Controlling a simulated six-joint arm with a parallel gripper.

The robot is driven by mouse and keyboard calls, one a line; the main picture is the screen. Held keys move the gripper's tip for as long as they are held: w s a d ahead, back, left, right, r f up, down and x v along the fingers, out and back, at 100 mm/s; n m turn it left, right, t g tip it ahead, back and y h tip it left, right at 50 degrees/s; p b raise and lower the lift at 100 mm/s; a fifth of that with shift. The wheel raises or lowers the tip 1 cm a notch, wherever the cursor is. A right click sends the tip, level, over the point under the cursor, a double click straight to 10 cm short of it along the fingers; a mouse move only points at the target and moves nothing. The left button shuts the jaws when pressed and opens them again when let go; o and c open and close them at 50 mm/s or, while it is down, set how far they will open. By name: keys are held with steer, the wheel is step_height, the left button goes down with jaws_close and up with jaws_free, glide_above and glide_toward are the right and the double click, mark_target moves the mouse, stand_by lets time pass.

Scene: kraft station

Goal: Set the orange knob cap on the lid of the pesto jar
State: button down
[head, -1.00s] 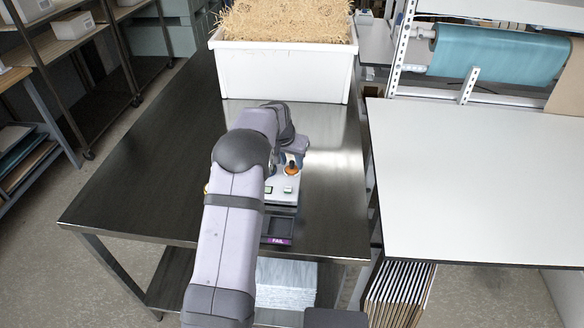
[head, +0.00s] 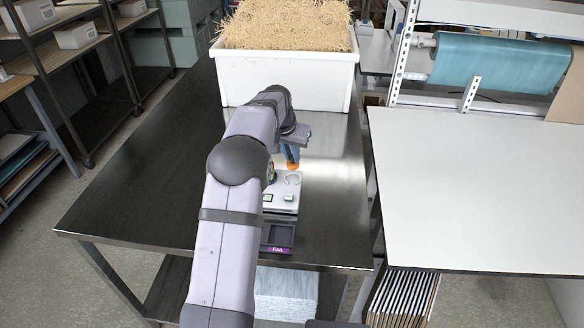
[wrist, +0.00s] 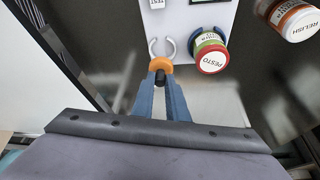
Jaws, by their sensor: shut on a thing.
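The orange knob cap (wrist: 160,64) is between the blue fingertips of my gripper (wrist: 160,80), which is shut on it. In the head view the cap (head: 292,165) hangs below my gripper (head: 291,154), just beyond a white C-shaped holder (head: 292,179) that is empty. The pesto jar (wrist: 208,43) stands to the right of the cap in the wrist view. Its lid (wrist: 211,60) faces the camera, white with a red rim and the word PESTO, with nothing on it. In the head view my arm mostly hides the jar.
The holder sits on a white panel (wrist: 187,20) with a TEST label. A relish jar (wrist: 295,22) stands at the right in the wrist view. A dark tray marked FAIL (head: 278,248) is at the table's near edge. A white bin of straw (head: 285,80) stands behind.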

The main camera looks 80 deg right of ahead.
mark_target(291, 157)
steer(key=shift+w+r, duration=0.1)
steer(key=shift+r, duration=2.2)
steer(key=w+r+p, duration=0.2)
steer(key=w+p, duration=0.5)
steer(key=w, duration=0.1)
steer(key=shift+w+a+r, duration=0.2)
steer(key=shift+w+r, duration=0.05)
steer(key=shift+r, duration=0.1)
steer(key=shift+f, duration=0.2)
step_height(291, 157, down, 4)
steer(key=b, duration=0.3)
steer(key=shift+f+b, duration=0.45)
steer(key=shift+f, duration=0.15)
steer(key=shift+f, duration=0.7)
stand_by(0.4)
